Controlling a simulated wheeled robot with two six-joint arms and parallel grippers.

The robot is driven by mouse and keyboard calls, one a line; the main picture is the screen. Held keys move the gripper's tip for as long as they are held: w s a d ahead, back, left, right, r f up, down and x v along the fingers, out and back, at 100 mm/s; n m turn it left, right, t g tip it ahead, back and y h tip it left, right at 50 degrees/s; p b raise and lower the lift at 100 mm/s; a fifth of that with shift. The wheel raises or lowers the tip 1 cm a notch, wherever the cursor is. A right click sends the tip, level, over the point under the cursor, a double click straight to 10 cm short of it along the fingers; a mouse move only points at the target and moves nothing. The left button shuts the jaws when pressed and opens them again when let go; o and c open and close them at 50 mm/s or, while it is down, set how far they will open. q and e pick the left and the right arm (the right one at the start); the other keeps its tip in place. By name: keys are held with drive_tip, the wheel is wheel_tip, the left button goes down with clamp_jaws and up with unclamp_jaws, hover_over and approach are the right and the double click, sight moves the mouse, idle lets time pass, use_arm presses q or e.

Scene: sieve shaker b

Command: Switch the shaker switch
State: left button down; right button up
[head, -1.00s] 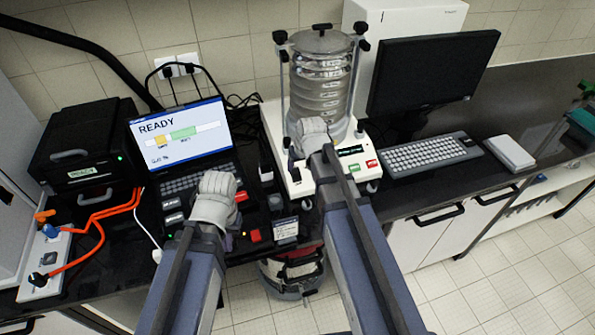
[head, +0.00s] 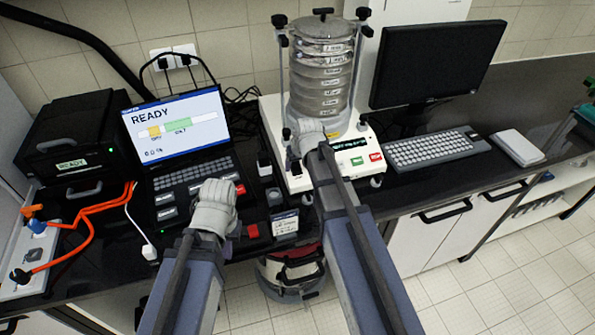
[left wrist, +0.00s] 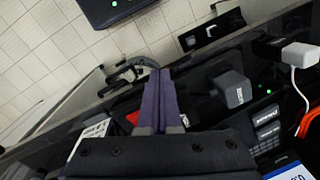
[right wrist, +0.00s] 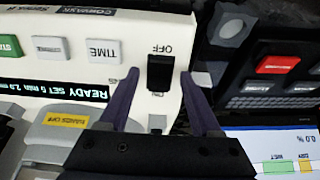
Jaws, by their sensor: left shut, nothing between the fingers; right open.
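The sieve shaker has a white base (head: 292,182) under a clear stack of sieves (head: 322,80). On its front panel a black rocker switch (right wrist: 160,73), with OFF printed at one end, shows in the right wrist view. My right gripper (right wrist: 160,77) is open, its two purple fingers spread with the switch between them in that view; I cannot tell whether they touch it. In the head view my right wrist hides the switch. My left gripper (left wrist: 161,72) is shut and empty, over the bench front near a red button (head: 252,231).
The shaker panel has a lit display (right wrist: 50,91), a TIME button (right wrist: 103,51) and green and red buttons. A laptop (head: 180,125) reading READY stands left of the shaker. A monitor (head: 435,65) and keyboard (head: 435,148) are at right. Orange cables (head: 95,213) run at far left.

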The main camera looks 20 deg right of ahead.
clamp_jaws()
idle(0.6)
